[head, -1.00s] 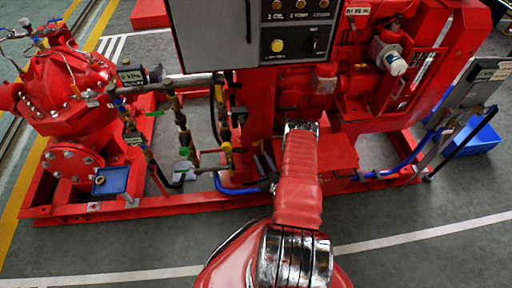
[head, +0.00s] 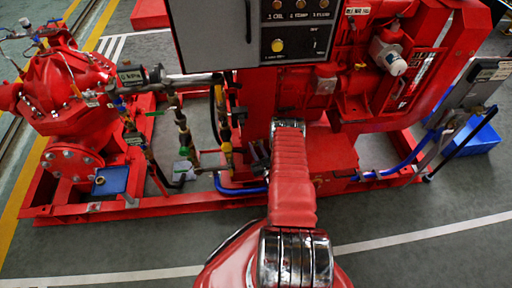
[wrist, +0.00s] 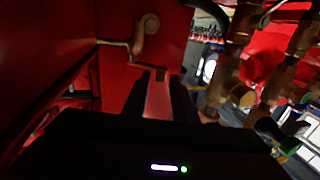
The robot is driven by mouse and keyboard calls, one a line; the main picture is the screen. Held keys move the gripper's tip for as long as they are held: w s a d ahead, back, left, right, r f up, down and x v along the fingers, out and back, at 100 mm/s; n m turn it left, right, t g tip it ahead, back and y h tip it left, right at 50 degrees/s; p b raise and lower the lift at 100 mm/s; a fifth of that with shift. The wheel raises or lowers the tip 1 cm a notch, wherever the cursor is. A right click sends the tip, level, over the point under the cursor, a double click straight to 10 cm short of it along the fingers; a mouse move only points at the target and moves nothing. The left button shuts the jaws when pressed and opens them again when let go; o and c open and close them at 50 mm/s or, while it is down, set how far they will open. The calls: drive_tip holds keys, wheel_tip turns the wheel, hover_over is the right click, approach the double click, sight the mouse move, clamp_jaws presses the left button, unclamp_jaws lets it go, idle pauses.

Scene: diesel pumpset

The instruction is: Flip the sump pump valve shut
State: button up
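In the wrist view, a small brass fitting with a rounded end and a thin bent arm (wrist: 146,32) stands against a red panel, just beyond the fingertips. It looks like the sump pump valve, but the dim light leaves this unsure. My gripper (wrist: 164,82) points toward it, its two dark fingers apart with red surface showing between them. The lower end of the brass piece is near the fingertips; I cannot tell whether they touch. In the head view, my red arm covers the valve, and the fingers cannot be made out clearly.
Brass pipes and valves (wrist: 240,75) stand close on the right in the wrist view. In the head view, the grey control box (head: 210,35) hangs above, the red pump (head: 70,90) stands left, and a blue hose (head: 240,189) runs along the base frame. The front floor is clear.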

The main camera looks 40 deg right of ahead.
clamp_jaws()
drive_tip(key=shift+w+a+m+g+h, duration=0.2)
drive_tip(key=shift+m+g+h, duration=0.15)
drive_tip(key=shift+h, duration=0.25)
drive_tip(key=shift+w+m+g+h, duration=0.45)
drive_tip(key=shift+m+g+h, duration=0.35)
drive_tip(key=shift+h, duration=0.25)
drive_tip(key=shift+w+m+g+h, duration=0.4)
drive_tip(key=shift+m+g+h, duration=0.3)
drive_tip(key=shift+m+h, duration=0.25)
drive_tip(key=shift+w+m+g+h, duration=0.45)
drive_tip(key=shift+m+g+h, duration=0.35)
drive_tip(key=shift+h, duration=0.3)
drive_tip(key=shift+o, duration=1.1)
unclamp_jaws()
drive_tip(key=shift+w, duration=0.1)
